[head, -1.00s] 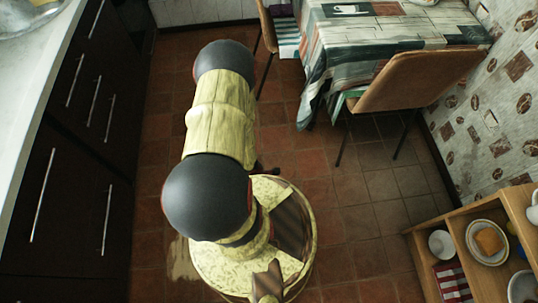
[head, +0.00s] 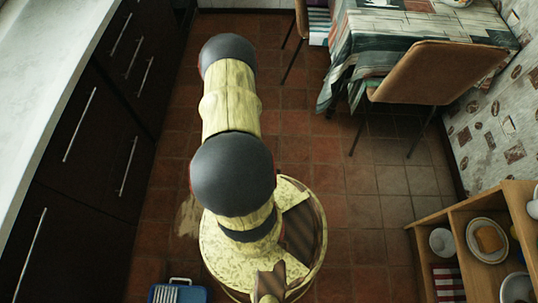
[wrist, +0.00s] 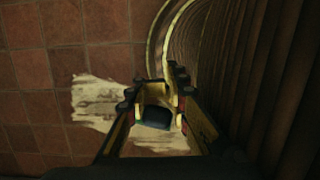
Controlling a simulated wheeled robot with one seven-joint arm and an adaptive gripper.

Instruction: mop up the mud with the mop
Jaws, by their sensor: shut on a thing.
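The mud is a pale beige smear (head: 188,215) on the red tile floor, just left of my round base in the head view. In the wrist view the mud (wrist: 95,100) lies left of my gripper and also shows below it. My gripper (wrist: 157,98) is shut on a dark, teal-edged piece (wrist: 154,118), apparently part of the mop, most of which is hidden. The gripper is above the floor beside the mud; whether the mop touches the mud cannot be told. In the head view my arm hides the gripper.
A blue container with pale stripes (head: 178,292) stands on the floor at the bottom edge. Dark cabinets (head: 75,180) line the left. A brown chair (head: 445,72) and cloth-covered table (head: 420,28) are at the back right, a wooden shelf (head: 455,235) at front right. Floor between is clear.

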